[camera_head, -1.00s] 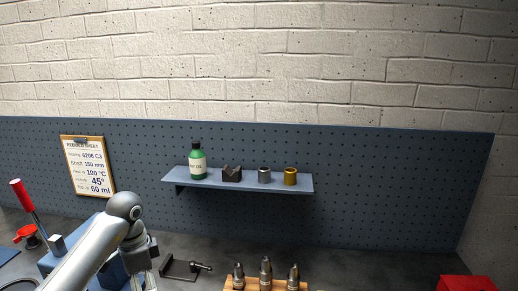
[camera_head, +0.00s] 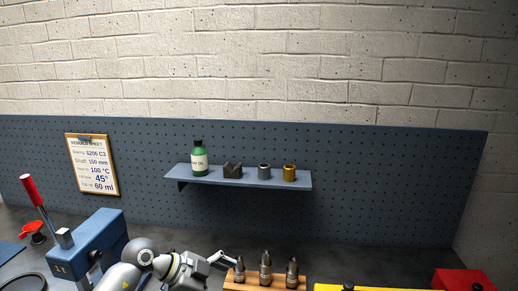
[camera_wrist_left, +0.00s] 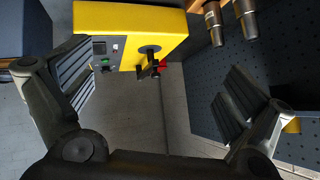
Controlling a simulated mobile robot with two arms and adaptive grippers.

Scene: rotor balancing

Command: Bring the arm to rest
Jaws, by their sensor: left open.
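My left arm reaches in from the bottom left of the head view, with its elbow joint bent low over the bench. Its left gripper (camera_head: 222,260) is near the left end of the wooden tool block and points to the right. In the left wrist view the two dark fingers of my left gripper (camera_wrist_left: 160,95) are spread wide, with nothing between them. My right arm and gripper are not in view.
A blue block-shaped device (camera_head: 92,245) stands left of my arm. A wooden block (camera_head: 264,283) holds upright metal tools (camera_head: 265,262). A yellow machine (camera_wrist_left: 120,22) shows in the wrist view. A red box (camera_head: 462,281) sits at right. A shelf (camera_head: 238,181) holds a bottle and small parts.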

